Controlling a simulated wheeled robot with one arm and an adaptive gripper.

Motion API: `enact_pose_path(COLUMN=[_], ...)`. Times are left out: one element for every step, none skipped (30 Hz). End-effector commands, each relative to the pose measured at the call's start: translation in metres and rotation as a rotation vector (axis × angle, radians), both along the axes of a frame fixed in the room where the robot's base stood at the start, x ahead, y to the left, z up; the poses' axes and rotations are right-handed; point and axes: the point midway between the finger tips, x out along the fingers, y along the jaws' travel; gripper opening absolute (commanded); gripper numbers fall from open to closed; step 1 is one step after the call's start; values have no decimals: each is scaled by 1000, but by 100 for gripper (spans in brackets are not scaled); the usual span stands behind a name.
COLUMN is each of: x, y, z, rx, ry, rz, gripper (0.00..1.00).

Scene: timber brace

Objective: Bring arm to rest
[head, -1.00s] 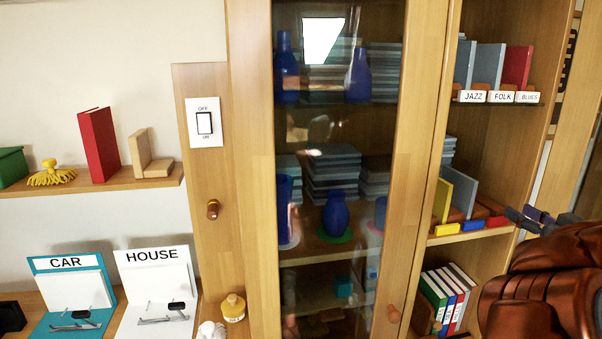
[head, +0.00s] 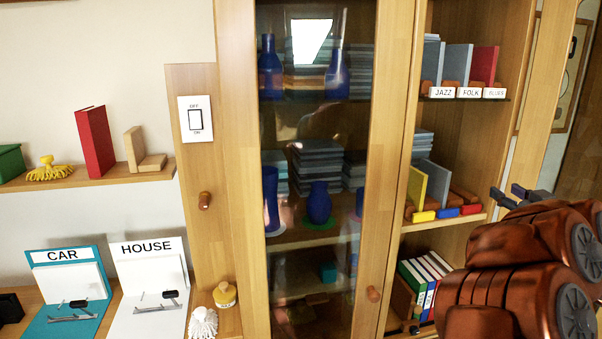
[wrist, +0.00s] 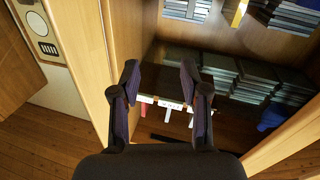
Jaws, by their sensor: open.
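My gripper (head: 520,196) is at the right side of the head view, in front of the open shelves, at the end of my copper-brown arm. In the wrist view my gripper (wrist: 160,88) has its two dark fingers spread apart. Nothing shows between them except the shelf interior and white labels farther off. No object is held. In the head view the fingers are small and partly hidden by the arm.
Open shelves (head: 462,226) hold records, labelled dividers and coloured blocks close to my gripper. A glass-door cabinet (head: 377,190) with blue vases stands left of them.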

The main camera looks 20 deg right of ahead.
Motion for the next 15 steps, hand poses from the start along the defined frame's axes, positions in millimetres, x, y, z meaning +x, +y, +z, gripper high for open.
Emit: enact_pose_path(x=[4, 5, 8, 9, 10, 10, 10, 10, 9, 8, 7, 5, 4, 3, 0], y=[2, 1, 2, 1, 1, 2, 3, 3, 5, 5, 7, 9, 12, 15, 19], z=[6, 8, 12, 15, 17, 22, 25, 27, 28, 28, 29, 28, 28, 27, 25], rx=[-15, -22, -34, -41, -48, -57, -63, -66, -68, -67, -65, -60, -56, -52, -42], ry=[-2, 1, 4, 6, 9, 13, 17, 23, 33, 42, 48, 62, 74, 85, 103], rz=[-23, -45, -72, -99, -125, -164, -191, -222, -258, -287, -312, -347, -370, -393, -424], gripper=[45, 45, 45, 45, 45, 45, 45, 45, 45, 45, 45, 45, 45, 45, 45])
